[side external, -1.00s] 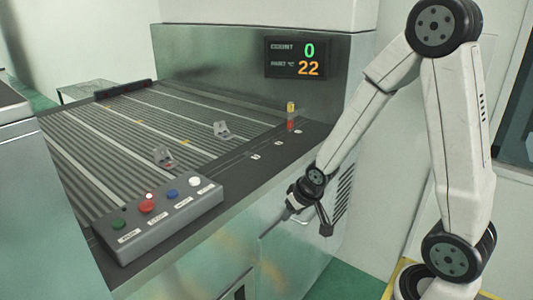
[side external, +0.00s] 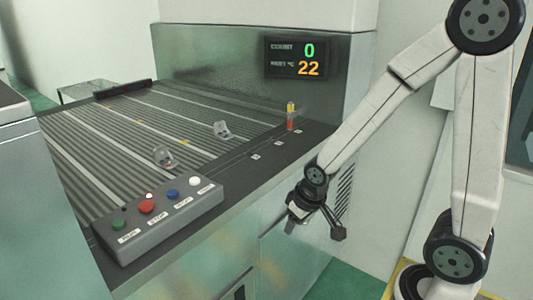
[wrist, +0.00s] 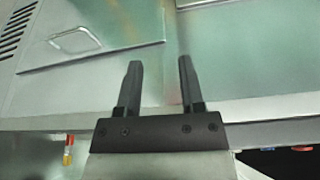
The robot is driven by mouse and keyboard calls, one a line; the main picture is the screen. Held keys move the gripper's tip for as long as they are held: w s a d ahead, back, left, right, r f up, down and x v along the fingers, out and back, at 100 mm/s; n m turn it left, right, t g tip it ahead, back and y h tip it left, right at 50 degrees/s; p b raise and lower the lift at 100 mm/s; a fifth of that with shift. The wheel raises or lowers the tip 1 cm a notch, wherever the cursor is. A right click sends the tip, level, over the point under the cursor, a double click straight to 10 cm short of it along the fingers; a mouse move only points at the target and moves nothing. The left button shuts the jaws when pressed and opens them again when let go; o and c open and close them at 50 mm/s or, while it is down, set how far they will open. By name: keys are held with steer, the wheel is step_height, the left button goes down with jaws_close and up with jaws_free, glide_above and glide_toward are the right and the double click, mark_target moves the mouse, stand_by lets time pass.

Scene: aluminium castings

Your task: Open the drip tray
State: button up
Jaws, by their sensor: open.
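A metal front panel (wrist: 118,28) with a pale bar handle (wrist: 75,38) fills the upper left of the wrist view; a dark seam runs along its edge. I cannot tell for sure whether it is the drip tray's front. My gripper (wrist: 160,64) is open and empty, its two black fingers apart. The handle lies beyond and left of the fingertips, not between them. In the side view my gripper (side external: 290,229) hangs tilted downward beside the machine's front face (side external: 218,255). The handle is not clear there.
The slatted bed (side external: 120,130) carries two small castings (side external: 163,156) (side external: 222,130). A button box (side external: 160,220) sits on its front corner. A small signal light (side external: 291,115) stands on the bed's dark edge strip. Vents (side external: 345,190) mark the machine's side near my wrist.

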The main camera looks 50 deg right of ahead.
steer(key=shift+n+g+y, duration=0.3)
steer(key=shift+n+g, duration=0.2)
steer(key=shift+n, duration=0.1)
steer(key=s+a, duration=0.1)
steer(key=s+a+r, duration=0.1)
steer(key=shift+s+a, duration=0.4)
steer(key=shift+w+d, duration=0.1)
steer(key=shift+w, duration=0.05)
jaws_close()
steer(key=w+d+f, duration=0.2)
steer(key=w+d, duration=0.3)
steer(key=d, duration=0.3)
steer(key=w+d+f, duration=0.2)
steer(key=w+d, duration=0.2)
steer(key=d, duration=0.4)
steer(key=d+f, duration=0.2)
steer(key=d, duration=0.6)
steer(key=d+f+t, duration=0.1)
steer(key=d+f, duration=0.2)
steer(key=d, duration=0.5)
steer(key=shift+f, duration=0.2)
